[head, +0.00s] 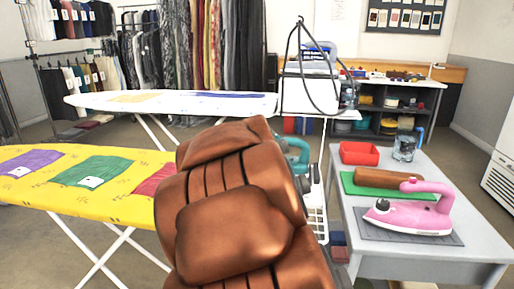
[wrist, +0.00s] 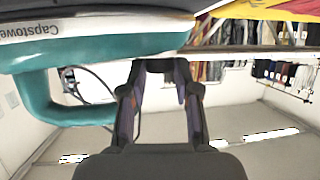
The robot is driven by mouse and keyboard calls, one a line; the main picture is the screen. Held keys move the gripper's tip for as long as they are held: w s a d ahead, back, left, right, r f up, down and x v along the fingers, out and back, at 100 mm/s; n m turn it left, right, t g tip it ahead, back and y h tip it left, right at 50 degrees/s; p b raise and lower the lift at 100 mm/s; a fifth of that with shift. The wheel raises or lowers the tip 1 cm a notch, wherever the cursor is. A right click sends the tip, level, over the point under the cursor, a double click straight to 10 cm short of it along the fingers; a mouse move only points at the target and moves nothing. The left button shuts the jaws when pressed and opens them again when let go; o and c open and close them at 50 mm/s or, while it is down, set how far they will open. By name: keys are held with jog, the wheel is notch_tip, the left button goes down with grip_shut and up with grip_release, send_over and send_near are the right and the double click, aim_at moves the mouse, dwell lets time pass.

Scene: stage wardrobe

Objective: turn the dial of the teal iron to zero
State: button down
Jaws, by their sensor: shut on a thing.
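The teal iron (head: 298,148) shows in the head view only as a bit of teal handle behind my copper-brown arm. In the wrist view the teal iron (wrist: 75,55) fills the upper left, seen upside down, with its teal handle loop and lettered white band. My gripper (wrist: 170,72) is at the iron's right end in the wrist view, its two fingers closed in on a small dark part there, which looks like the dial. The dial's marks and pointer cannot be made out.
A pink iron (head: 413,216) stands on a grey mat on the right table (head: 376,268), near a brown roll (head: 388,180), red tray (head: 360,153) and glass jar (head: 405,147). A yellow ironing board (head: 60,198) with cloths is at left, a white one (head: 215,104) behind.

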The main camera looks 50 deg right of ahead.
jog(key=shift+d+n+t+y+p, duration=0.1)
jog(key=shift+n+t+y+p, duration=0.35)
jog(key=shift+p, duration=0.3)
jog(key=c, duration=0.8)
grip_release()
jog(key=shift+s+r, duration=0.1)
jog(key=shift+v, duration=5.95)
jog(key=shift+r, duration=0.15)
